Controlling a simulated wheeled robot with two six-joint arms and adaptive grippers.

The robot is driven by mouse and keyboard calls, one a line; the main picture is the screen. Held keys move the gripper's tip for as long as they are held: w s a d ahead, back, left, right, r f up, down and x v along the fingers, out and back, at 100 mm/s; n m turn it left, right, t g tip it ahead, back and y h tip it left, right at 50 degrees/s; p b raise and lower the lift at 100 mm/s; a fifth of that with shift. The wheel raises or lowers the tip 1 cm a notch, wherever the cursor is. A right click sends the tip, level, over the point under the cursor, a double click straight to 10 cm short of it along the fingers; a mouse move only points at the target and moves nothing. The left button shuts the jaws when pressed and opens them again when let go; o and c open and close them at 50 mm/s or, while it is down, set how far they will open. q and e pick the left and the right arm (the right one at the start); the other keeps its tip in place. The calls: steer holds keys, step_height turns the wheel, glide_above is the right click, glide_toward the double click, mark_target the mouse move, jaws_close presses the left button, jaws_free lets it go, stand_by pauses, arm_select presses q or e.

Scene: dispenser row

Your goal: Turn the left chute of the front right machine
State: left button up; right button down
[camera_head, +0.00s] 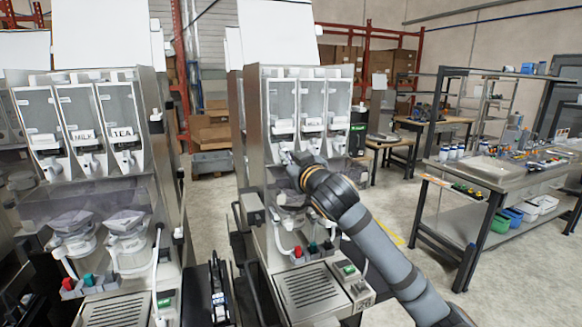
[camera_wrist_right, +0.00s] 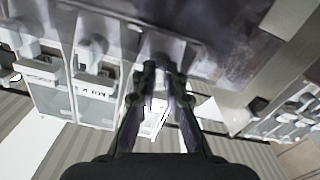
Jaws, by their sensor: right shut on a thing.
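The front right machine (camera_head: 249,130) stands in the middle of the head view, with a row of three clear canisters across its top front. My right gripper (camera_head: 293,160) reaches up to the left canister's outlet, and its arm comes in from the lower right. In the right wrist view the machine shows upside down. There the right gripper (camera_wrist_right: 163,71) has its two dark fingers closed around the left chute (camera_wrist_right: 162,47), which they partly hide. The other two chutes stand free: the middle one (camera_wrist_right: 94,52) and the right one (camera_wrist_right: 31,48). My left gripper is not in view.
A second machine (camera_head: 176,215) with similar canisters stands on the left, with a narrow gap between the two. A workbench (camera_head: 492,174) with bins stands on the right. The floor (camera_head: 405,203) between the right machine and the bench is clear.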

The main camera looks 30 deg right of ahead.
steer(key=shift+a+r+m+b, duration=0.1)
steer(key=shift+m+b, duration=3.15)
steer(key=shift+m, duration=1.3)
steer(key=shift+a+r+m+b, duration=0.1)
steer(key=shift+m+b, duration=3.15)
steer(key=shift+m, duration=1.25)
steer(key=shift+a+r+m+b, duration=0.1)
steer(key=shift+m+b, duration=3.15)
steer(key=shift+m, duration=1.3)
steer(key=c, duration=1.4)
jaws_free()
steer(key=shift+w, duration=0.1)
